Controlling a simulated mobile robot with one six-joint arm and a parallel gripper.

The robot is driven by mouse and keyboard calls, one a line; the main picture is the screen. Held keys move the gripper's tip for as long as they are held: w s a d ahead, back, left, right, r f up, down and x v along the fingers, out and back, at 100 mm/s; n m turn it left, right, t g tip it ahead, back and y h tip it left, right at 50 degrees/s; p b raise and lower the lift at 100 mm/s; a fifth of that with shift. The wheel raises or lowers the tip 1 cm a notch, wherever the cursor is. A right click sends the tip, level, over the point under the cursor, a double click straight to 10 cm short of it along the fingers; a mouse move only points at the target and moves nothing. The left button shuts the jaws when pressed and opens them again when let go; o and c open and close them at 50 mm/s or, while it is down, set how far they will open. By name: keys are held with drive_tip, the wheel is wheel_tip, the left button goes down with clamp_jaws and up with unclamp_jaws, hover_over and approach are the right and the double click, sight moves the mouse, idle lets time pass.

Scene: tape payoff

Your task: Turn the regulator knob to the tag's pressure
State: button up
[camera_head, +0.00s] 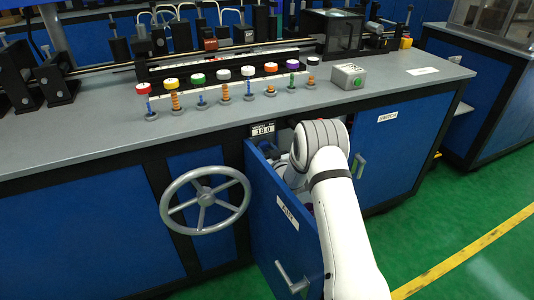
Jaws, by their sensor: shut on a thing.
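A small dark plate (263,130) under the bench's front edge reads what looks like 18.0; the small line above it is too small to read. Below it a blue cabinet door (270,215), with a label that seems to say AIR, stands swung open toward me. My white arm reaches over and behind this door into the cabinet opening. My gripper is hidden there by the door and my arm. The regulator knob is hidden too, so I cannot see its setting or any contact with it.
A grey handwheel (205,200) stands out left of the open door. The door's handle (291,279) sticks out low. Several coloured-top posts and a grey box (348,76) stand on the bench (90,140). A closed blue door (395,145) is at right. Green floor is free at right.

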drive_tip(key=o, duration=1)
drive_tip(key=p+v, duration=0.1)
drive_tip(key=v, duration=0.6)
drive_tip(key=shift+s+d, duration=0.15)
drive_tip(key=shift+s, duration=0.25)
drive_tip(key=shift+r, duration=0.1)
